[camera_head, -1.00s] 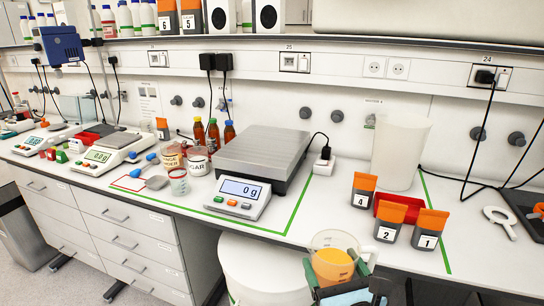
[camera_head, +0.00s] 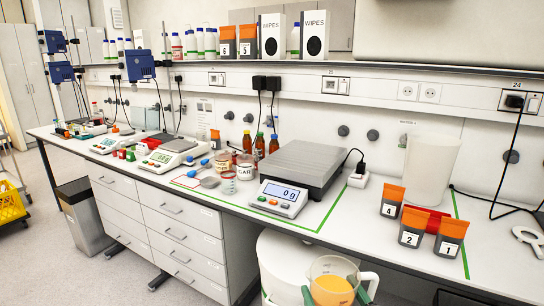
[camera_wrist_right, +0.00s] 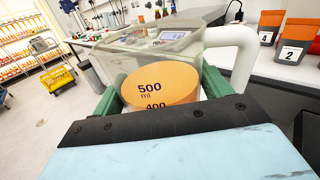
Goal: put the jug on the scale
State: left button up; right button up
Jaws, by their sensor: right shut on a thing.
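The clear jug (camera_head: 333,281) holds orange juice and shows at the bottom of the head view, in front of the bench edge. In the right wrist view the jug (camera_wrist_right: 160,86) is close up, with 500 ml and 400 marks and a white handle at right. My right gripper (camera_wrist_right: 160,92) is shut on it, with green fingers on both sides. In the head view the green fingers (camera_head: 340,297) are only partly visible at the bottom edge. The scale has a grey platform (camera_head: 298,165) and a display (camera_head: 281,192) reading 0 g. The platform is empty. My left gripper is not in view.
Orange-topped pouches 4 (camera_head: 391,203), 2 (camera_head: 412,227) and 1 (camera_head: 450,238) stand right of the scale, near a red tray (camera_head: 433,215) and a tall white container (camera_head: 431,168). A white drum (camera_head: 283,262) is below the bench edge.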

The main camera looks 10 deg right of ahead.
aim_at(304, 161)
jog(key=u, duration=0.55)
jog(key=i, duration=1.05)
jog(key=u, duration=0.05)
